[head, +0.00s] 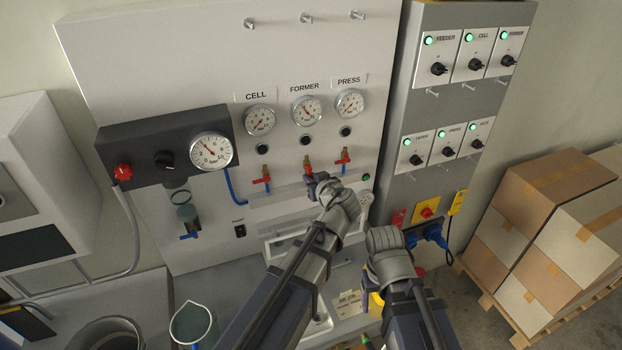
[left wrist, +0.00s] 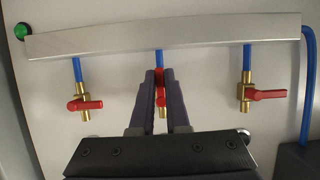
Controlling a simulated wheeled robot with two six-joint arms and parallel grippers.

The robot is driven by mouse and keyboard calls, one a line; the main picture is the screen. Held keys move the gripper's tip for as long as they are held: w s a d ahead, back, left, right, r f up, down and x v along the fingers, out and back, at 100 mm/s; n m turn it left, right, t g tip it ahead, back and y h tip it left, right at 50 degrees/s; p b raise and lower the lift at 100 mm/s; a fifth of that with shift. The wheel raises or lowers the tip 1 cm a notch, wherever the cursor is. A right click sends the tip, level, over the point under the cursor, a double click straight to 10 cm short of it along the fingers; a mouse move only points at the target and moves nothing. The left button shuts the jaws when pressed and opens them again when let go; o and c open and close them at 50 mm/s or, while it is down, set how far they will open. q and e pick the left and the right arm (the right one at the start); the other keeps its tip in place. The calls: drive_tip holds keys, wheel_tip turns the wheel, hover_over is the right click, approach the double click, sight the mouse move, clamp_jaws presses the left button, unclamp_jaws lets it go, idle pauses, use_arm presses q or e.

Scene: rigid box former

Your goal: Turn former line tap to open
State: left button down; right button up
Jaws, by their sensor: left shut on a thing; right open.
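The former line tap is the middle of three red-handled taps under the gauges; its red handle (head: 308,167) shows just above my left gripper (head: 317,181). In the left wrist view my left gripper (left wrist: 160,80) is shut on this red handle (left wrist: 160,92), one finger on each side. There the handle lies roughly in line with its blue pipe. The cell tap (head: 262,180) and the press tap (head: 344,157) have handles set across their pipes; these also show in the left wrist view. My right gripper (head: 384,238) is open, lower right, its fingertips largely hidden.
A pale manifold bar (head: 285,192) runs along the panel beside the taps. A black regulator unit (head: 150,150) with a large gauge is at left. A grey switch cabinet (head: 460,100) is at right, and stacked boxes (head: 550,220) stand on a pallet far right. A jug (head: 195,325) is lower left.

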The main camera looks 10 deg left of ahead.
use_arm(q)
drive_tip(key=c, duration=0.9)
unclamp_jaws()
drive_tip(key=shift+s+r, duration=0.1)
drive_tip(key=shift+s, duration=0.05)
